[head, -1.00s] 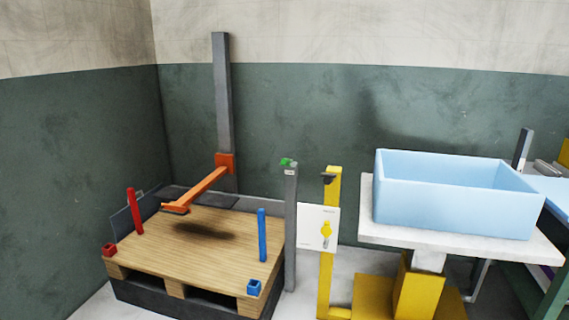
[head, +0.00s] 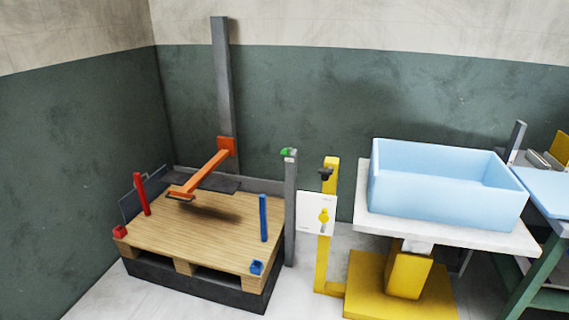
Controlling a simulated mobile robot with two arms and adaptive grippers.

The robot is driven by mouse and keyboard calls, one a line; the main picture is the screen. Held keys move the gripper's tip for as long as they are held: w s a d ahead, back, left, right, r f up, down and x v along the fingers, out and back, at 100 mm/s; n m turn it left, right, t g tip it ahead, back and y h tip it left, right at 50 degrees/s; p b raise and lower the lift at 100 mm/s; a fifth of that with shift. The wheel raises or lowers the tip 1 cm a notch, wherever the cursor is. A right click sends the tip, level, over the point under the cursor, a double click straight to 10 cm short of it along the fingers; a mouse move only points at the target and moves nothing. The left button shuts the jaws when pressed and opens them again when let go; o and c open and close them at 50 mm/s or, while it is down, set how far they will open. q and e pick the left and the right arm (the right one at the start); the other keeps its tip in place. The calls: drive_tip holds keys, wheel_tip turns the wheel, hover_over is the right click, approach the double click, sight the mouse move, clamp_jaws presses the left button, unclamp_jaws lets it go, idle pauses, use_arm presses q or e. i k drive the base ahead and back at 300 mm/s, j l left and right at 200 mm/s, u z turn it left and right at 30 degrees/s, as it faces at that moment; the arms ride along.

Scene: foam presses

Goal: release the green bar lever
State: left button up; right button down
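A small green piece (head: 286,152) sits on top of a grey upright post (head: 290,210), just right of the wooden pallet. I take it to be the green bar lever, but it is too small to tell its exact shape or position. No gripper touches it. Neither of my grippers shows in the head view.
An orange arm (head: 205,170) on a tall grey column (head: 222,85) reaches over the pallet (head: 205,225), which carries red (head: 142,194) and blue (head: 263,218) uprights. A yellow post (head: 331,200) and a light blue bin (head: 440,190) on a white table (head: 430,226) stand to the right. Grey floor (head: 110,298) shows in front.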

sight(284, 152)
drive_tip(key=i+j, duration=2.15)
drive_tip(key=i+l+z, duration=0.05)
drive_tip(key=l, duration=0.05)
